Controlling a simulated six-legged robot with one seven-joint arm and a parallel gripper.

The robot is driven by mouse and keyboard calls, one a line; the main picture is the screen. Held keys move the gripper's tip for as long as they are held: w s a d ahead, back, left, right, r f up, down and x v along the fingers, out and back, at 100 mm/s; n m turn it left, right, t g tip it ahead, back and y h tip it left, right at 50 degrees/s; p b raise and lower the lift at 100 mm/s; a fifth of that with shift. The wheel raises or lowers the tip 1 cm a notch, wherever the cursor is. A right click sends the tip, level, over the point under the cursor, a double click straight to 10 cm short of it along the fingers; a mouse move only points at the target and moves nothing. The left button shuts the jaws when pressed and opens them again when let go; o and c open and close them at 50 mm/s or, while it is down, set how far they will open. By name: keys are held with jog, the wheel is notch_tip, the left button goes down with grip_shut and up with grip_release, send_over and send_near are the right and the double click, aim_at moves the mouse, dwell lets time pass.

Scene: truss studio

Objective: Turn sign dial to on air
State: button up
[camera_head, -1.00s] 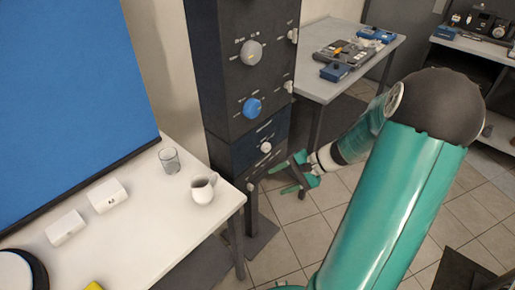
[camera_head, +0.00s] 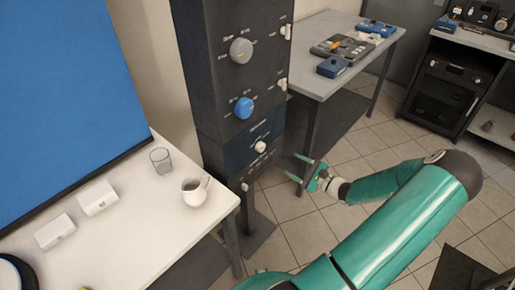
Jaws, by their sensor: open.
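A tall dark cabinet (camera_head: 205,70) carries several dials on its front. There is a large grey dial (camera_head: 241,50) near the top, a blue dial (camera_head: 243,107) below it, a small white knob (camera_head: 260,147) on a bluish panel, and a smaller knob (camera_head: 244,187) at the bottom. Their labels are too small to read, so I cannot tell which is the sign dial. My gripper (camera_head: 297,166) is open and empty, to the right of the lower cabinet in the picture, apart from the knobs. Its two green fingers point left.
White knobs sit on the cabinet's right side (camera_head: 286,31). A white table (camera_head: 130,230) at left holds a glass (camera_head: 160,160), a white mug (camera_head: 195,190) and white boxes (camera_head: 98,197). A grey table (camera_head: 310,75) with equipment stands behind. Tiled floor at right is partly clear.

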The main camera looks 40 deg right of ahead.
aim_at(263, 148)
jog(key=w, duration=0.4)
jog(key=w+a, duration=0.1)
jog(key=w, duration=0.4)
jog(key=w+a, duration=0.1)
jog(key=w, duration=0.3)
jog(key=shift+w, duration=0.25)
jog(key=c, duration=1)
